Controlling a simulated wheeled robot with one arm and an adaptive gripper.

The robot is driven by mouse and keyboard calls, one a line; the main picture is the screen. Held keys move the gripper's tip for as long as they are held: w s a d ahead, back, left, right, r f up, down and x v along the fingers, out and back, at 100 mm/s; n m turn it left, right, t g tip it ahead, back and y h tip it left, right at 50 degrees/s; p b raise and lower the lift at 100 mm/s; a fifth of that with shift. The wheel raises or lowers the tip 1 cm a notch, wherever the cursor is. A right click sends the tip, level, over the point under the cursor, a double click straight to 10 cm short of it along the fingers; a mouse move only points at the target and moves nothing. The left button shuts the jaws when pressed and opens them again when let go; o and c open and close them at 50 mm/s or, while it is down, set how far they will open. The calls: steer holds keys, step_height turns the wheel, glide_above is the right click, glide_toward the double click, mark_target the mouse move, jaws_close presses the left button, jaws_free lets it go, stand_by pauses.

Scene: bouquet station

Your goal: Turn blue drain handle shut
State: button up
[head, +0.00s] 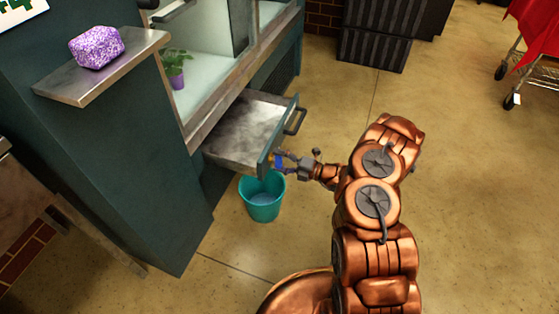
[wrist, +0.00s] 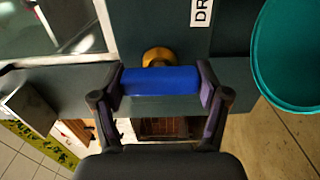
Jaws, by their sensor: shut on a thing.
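The blue drain handle (wrist: 160,81) shows in the wrist view as a short blue bar in front of a brass fitting (wrist: 157,57) on the dark green drawer front. My gripper (wrist: 160,85) has one finger at each end of the bar and is shut on it. In the head view my gripper (head: 292,163) is at the drawer's front, and the handle (head: 278,160) shows as a small blue patch. A white label reading "DR" (wrist: 201,12), cut off by the frame, is beside the handle.
The metal drawer (head: 240,133) stands pulled out, with a dark pull (head: 295,121) on its front. A teal bucket (head: 263,198) stands on the floor below the handle. A purple sparkly block (head: 97,47) lies on a side shelf.

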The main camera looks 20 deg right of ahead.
steer(key=o, duration=1.2)
steer(key=shift+c, duration=0.2)
steer(key=v, duration=1.2)
